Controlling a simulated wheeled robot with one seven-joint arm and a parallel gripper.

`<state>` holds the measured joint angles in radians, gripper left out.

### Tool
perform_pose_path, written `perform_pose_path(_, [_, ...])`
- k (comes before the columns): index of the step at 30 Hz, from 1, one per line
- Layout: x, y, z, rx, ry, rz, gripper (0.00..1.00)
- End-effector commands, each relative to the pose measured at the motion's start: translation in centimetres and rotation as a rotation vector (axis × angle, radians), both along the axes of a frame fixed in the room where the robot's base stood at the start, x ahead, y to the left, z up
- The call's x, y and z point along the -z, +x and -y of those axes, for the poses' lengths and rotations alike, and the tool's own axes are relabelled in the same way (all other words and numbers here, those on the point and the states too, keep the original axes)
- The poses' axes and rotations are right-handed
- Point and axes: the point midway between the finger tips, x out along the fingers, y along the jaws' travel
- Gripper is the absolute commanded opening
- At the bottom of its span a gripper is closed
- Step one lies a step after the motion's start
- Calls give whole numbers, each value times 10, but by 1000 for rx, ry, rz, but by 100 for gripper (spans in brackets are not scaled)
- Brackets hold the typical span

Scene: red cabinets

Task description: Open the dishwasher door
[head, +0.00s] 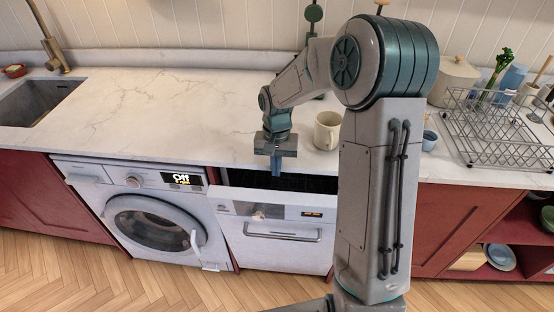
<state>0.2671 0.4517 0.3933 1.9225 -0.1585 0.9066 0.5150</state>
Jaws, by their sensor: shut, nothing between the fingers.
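The dishwasher door (275,240) is white, with a control strip on top and a horizontal bar handle (284,233). It stands ajar, its top edge tipped a little forward. A dark gap (240,178) shows between that edge and the counter. My gripper (276,172) points down at the gap, above and behind the handle, with its fingers shut and empty. I cannot tell whether the fingertips touch the door's inner side. My arm hides the door's right end.
A washing machine (150,215) stands directly left of the dishwasher. A cream mug (327,131) sits on the marble counter (170,115) just right of my gripper. A wire dish rack (490,130) is further right. The wooden floor (70,285) in front looks clear.

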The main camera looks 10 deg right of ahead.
Motion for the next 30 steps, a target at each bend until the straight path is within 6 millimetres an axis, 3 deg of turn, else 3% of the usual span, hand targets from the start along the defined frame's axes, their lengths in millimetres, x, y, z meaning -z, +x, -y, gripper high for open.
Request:
perform_pose_path(3, [23,-3,-1,0,2,-5,0])
perform_pose_path(10, [52,-6,-1,2,0,-2,0])
perform_pose_path(30, [61,-9,-3,1,-3,10,0])
